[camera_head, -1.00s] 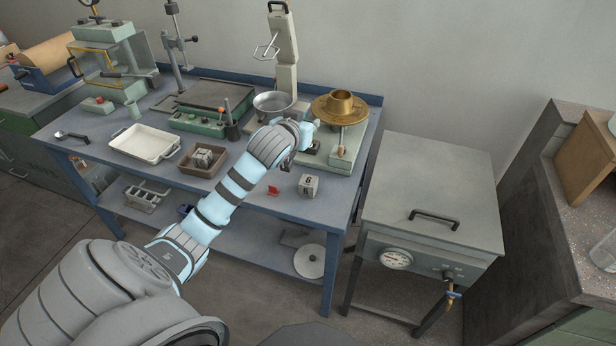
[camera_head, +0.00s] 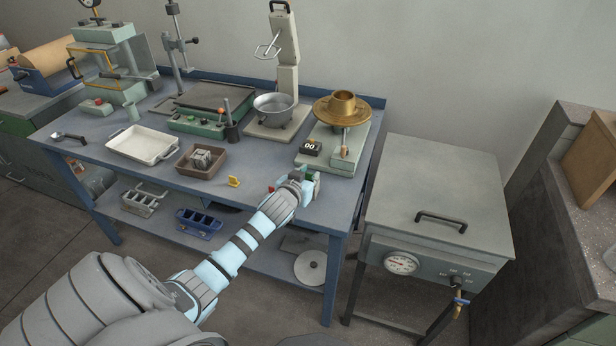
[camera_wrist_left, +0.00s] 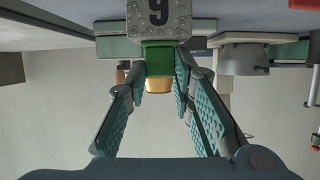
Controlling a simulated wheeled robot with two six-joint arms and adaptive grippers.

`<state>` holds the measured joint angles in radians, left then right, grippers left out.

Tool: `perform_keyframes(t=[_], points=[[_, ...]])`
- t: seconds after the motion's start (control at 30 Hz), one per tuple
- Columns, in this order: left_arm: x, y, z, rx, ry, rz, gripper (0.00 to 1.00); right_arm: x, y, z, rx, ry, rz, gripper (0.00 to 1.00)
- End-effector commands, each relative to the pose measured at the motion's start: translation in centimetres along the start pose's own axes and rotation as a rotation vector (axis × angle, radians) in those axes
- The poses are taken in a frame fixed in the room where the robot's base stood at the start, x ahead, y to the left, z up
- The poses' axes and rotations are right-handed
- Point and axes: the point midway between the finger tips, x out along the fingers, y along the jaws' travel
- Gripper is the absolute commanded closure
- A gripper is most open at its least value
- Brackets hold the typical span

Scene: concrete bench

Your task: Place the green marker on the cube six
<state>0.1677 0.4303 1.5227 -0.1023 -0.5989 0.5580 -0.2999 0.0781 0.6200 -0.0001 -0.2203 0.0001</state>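The green marker (camera_wrist_left: 159,58) is between the fingertips of my left gripper (camera_wrist_left: 160,76) in the left wrist view, and the pads appear to meet its sides. That view is upside down. The grey cube six (camera_wrist_left: 158,18) shows there with its digit inverted, and the marker stands at the cube's top edge. Whether the marker rests on the cube or hovers just above it, I cannot tell. In the head view my left gripper (camera_head: 306,184) is over the bench's front right, with a bit of green at its tip; it mostly hides the cube. My right gripper is not in view.
A yellow marker (camera_head: 233,181) stands left of my arm. A brown tray (camera_head: 188,168) with a cube, a white tray (camera_head: 118,144), a black display box (camera_head: 310,148) and a scale with a brass pan (camera_head: 341,111) are on the blue bench (camera_head: 250,150).

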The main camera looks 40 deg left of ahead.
Motion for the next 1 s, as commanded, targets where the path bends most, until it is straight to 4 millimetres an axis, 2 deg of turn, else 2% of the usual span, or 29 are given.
perform_keyframes(t=[0.03,0.1,0.13,0.43,0.53,0.67,0.9,1.0], points=[[0.0,0.0,0.1,0.0,0.0,0.0,0.71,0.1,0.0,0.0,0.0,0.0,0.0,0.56],[0.0,0.0,0.0,0.0,0.0,0.0,0.6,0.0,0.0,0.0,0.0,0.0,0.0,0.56],[0.0,0.0,0.0,0.0,0.0,0.0,0.58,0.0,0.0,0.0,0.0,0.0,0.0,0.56],[-0.1,0.0,-0.1,0.0,0.0,0.0,0.58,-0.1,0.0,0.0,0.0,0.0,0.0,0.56],[-0.8,0.0,-0.2,0.001,-0.001,0.0,0.58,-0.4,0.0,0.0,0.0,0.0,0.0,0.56],[-3.4,0.0,-0.4,0.003,0.0,0.001,0.58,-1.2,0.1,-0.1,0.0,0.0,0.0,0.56],[-9.9,0.0,-0.4,0.003,-0.001,0.001,0.58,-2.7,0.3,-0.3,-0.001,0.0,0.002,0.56],[-11.5,0.0,-0.3,0.002,-0.001,0.0,0.58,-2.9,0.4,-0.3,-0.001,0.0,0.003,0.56]])
